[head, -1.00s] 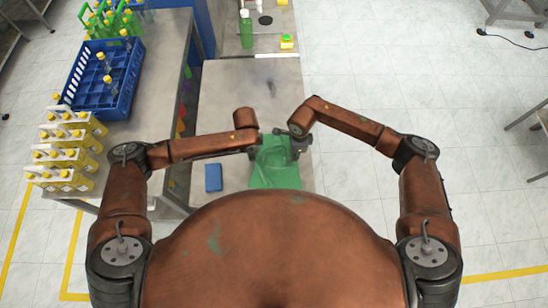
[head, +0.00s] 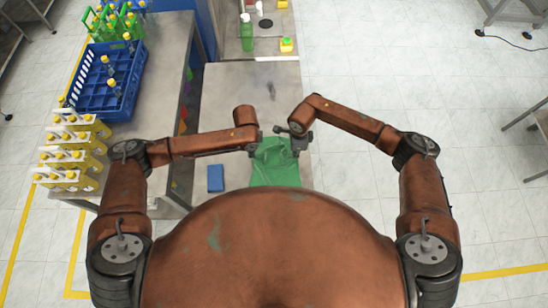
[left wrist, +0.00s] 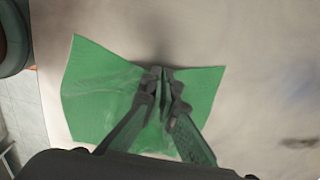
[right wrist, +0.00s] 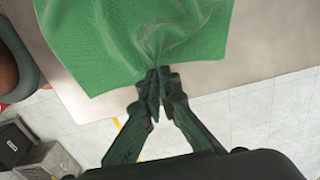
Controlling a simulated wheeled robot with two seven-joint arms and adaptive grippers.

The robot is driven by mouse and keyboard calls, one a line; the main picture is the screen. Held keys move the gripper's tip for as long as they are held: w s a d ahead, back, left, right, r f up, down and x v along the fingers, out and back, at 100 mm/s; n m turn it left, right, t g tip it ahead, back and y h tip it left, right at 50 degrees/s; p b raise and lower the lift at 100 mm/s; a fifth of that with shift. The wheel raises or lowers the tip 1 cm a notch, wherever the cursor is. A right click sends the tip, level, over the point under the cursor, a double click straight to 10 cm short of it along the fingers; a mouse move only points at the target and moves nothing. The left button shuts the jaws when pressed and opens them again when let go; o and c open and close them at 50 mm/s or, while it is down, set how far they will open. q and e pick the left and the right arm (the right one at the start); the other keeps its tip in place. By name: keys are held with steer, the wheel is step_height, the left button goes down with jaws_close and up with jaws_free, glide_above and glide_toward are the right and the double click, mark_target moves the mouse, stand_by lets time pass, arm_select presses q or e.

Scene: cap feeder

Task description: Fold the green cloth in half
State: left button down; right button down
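The green cloth (head: 272,172) lies near the front of the grey table, partly hidden by my body in the head view. My left gripper (head: 259,146) is at its left edge and my right gripper (head: 299,147) at its right edge. In the left wrist view the left fingers (left wrist: 165,72) are shut on the cloth (left wrist: 100,95), which is pinched into a ridge between them. In the right wrist view the right fingers (right wrist: 158,74) are shut on the other edge of the cloth (right wrist: 125,40), with creases running from the tips.
A blue block-like item (head: 215,178) lies left of the cloth. The grey table top (head: 238,100) beyond the cloth is mostly clear. A green bottle (head: 246,32) and a yellow item (head: 287,45) stand at the far end. A blue crate (head: 82,98) stands on the left table.

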arm_select(q)
steer(key=shift+r+p, duration=0.35)
steer(key=shift+r, duration=0.25)
arm_select(e)
steer(key=shift+r, duration=0.6)
